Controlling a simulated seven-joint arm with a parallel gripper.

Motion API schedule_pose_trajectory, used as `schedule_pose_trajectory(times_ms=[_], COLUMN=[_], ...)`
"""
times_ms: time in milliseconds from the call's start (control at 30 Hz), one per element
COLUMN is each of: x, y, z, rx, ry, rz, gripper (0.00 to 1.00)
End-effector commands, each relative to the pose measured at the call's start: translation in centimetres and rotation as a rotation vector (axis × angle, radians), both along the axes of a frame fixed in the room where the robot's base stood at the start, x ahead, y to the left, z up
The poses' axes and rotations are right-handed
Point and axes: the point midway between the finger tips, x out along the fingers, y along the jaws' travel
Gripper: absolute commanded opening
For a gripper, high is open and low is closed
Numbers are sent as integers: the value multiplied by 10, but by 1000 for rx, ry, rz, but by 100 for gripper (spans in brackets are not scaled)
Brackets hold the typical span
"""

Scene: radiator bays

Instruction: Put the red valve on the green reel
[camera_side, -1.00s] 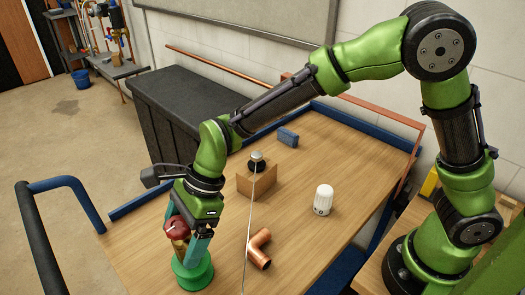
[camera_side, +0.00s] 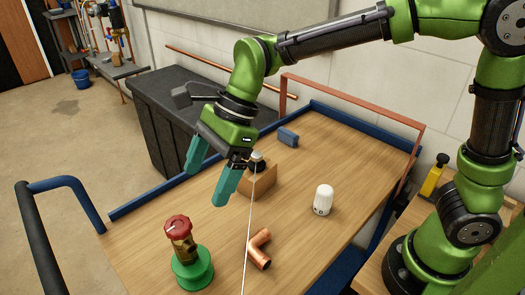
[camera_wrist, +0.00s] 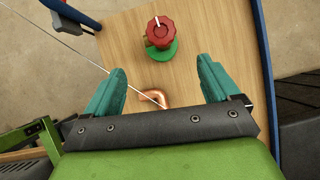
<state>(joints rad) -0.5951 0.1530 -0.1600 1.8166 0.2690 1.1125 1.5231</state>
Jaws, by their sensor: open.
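The red valve (camera_side: 178,228), with a red knob and a brass body, stands upright on top of the green reel (camera_side: 193,270) at the front left of the wooden table. In the wrist view the red knob (camera_wrist: 161,31) is seen from above, with the green reel (camera_wrist: 168,50) showing around its lower right edge. My gripper (camera_side: 206,183) is open and empty, with its teal fingers apart. It is raised above the table, behind and up from the valve, touching nothing.
A copper elbow (camera_side: 259,249) lies right of the reel. A white thermostat head (camera_side: 323,200) stands further right. A thin pale line crosses the view.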

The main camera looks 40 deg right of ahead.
Motion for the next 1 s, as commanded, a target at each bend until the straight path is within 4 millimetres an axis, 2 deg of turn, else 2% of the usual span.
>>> schedule_pose_trajectory(times_ms=[133, 233, 300, 400, 500, 700, 1000], x=[-10, -30, -47, -71, -92, -111, -112], y=[-58, -109, -141, -178, -204, -226, -228], z=[25, 37, 41, 40, 34, 25, 24], rx=[-41, -137, -235, -399, -550, -719, -732], ry=[-223, -441, -584, -744, -839, -903, -906], rz=[162, 349, 491, 690, 857, 1047, 1069], gripper=[89, 89, 89, 89, 89, 89, 89])
